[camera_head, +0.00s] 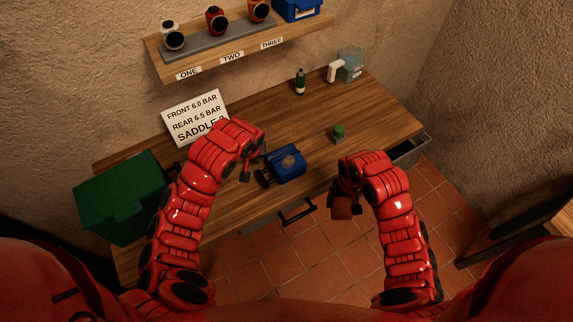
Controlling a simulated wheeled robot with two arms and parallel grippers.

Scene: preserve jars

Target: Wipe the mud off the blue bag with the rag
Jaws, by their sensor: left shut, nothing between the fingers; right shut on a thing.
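The blue bag (291,173) sits on the wooden workbench near its front edge, with a brown mud patch (288,160) on its upper side. My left gripper (250,174) is shut and empty, just left of the bag; I cannot tell whether it touches it. My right gripper (342,192) is to the right of the bag, around the bench's front edge, and is shut on a reddish-brown cloth, the rag (342,209), which hangs below the fingers. The gripper's fingers are partly hidden by my own wrist.
On the bench (262,101) are a green box (118,195), a sign (194,115), a dark bottle (300,82), a jug (350,66) and a small green-topped item (338,133). A drawer (408,150) stands open at right.

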